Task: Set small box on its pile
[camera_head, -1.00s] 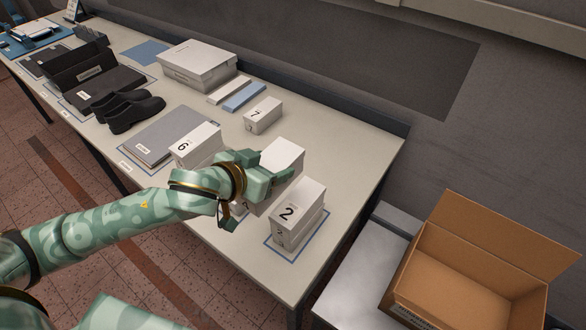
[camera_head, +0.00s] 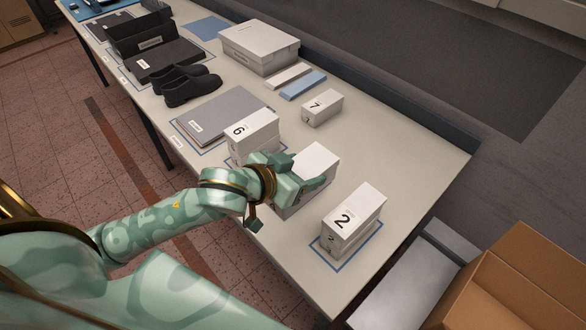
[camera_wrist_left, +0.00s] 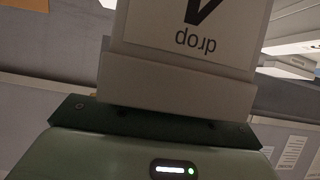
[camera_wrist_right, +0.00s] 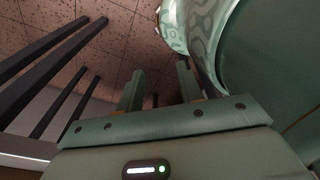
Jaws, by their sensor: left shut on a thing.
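My left gripper (camera_head: 306,184) is shut on a small white box (camera_head: 318,160) over the table, between the piles marked 6 and 2. In the left wrist view, the held box (camera_wrist_left: 185,75) fills the top middle and bears an upside-down label reading "drop" under a partly cut-off figure. The gripper hides the box's front in the head view, and I cannot tell whether it touches what is below. White boxes marked 6 (camera_head: 252,130) and 2 (camera_head: 353,215) stand in blue outlines. A box marked 7 (camera_head: 322,107) stands farther back. My right gripper (camera_wrist_right: 160,88) is open and empty.
The table (camera_head: 400,160) also bears a large white box (camera_head: 259,48), grey folders (camera_head: 222,113) and black shoes (camera_head: 187,84). An open cardboard box (camera_head: 510,290) stands beyond the right end. Bare tabletop lies right of the 7 box.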

